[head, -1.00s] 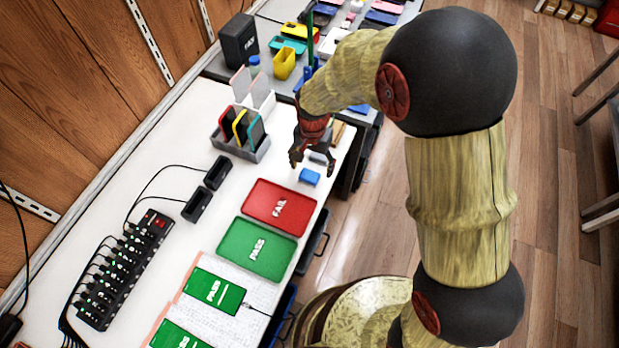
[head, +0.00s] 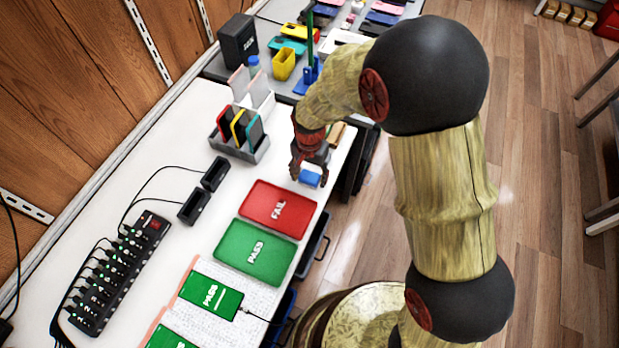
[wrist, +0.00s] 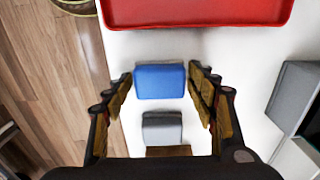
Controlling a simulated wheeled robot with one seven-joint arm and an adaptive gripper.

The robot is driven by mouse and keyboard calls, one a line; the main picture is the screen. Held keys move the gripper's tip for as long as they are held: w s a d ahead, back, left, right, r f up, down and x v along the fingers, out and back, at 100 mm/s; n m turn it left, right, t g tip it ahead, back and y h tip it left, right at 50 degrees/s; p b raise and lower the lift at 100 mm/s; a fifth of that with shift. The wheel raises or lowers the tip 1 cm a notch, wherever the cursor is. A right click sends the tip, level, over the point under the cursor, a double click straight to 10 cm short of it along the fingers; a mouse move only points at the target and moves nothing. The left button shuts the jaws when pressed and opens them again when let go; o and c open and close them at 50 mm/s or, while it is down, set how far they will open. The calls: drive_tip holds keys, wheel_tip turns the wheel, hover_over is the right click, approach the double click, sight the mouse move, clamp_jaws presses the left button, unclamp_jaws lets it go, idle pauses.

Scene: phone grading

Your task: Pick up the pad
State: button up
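The pad is a small blue block (head: 310,177) lying on the white table just beyond the red tray. It also shows in the wrist view (wrist: 160,81), between and slightly ahead of my fingertips. My gripper (head: 309,172) is open above it, with one finger on each side; in the wrist view its fingertips (wrist: 160,76) are apart from the pad's sides. The gap in height between fingertips and pad is hard to tell. In the head view my fingers partly hide the pad.
A grey block (wrist: 162,128) lies just behind the pad. The red FAIL tray (head: 278,208) and green PASS tray (head: 255,250) are close by. A grey rack (head: 240,147) with coloured phone cases stands to the left. The table's edge is to the right.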

sight(310, 176)
drive_tip(key=c, duration=0.8)
drive_tip(key=shift+r, duration=0.1)
drive_tip(key=shift+r, duration=0.2)
wheel_tip(310, 176, up, 3)
drive_tip(key=shift+r+p, duration=0.1)
drive_tip(key=shift+p, duration=1.05)
drive_tip(key=shift+s+r+p, duration=0.75)
drive_tip(key=shift+s+r, duration=0.8)
drive_tip(key=shift+s, duration=0.8)
drive_tip(key=shift+s+r+p, duration=0.8)
drive_tip(key=shift+s+r, duration=0.7)
drive_tip(key=shift+s, duration=0.85)
drive_tip(key=shift+s+r+p, duration=0.75)
drive_tip(key=shift+s+r, duration=0.8)
drive_tip(key=shift+s, duration=0.8)
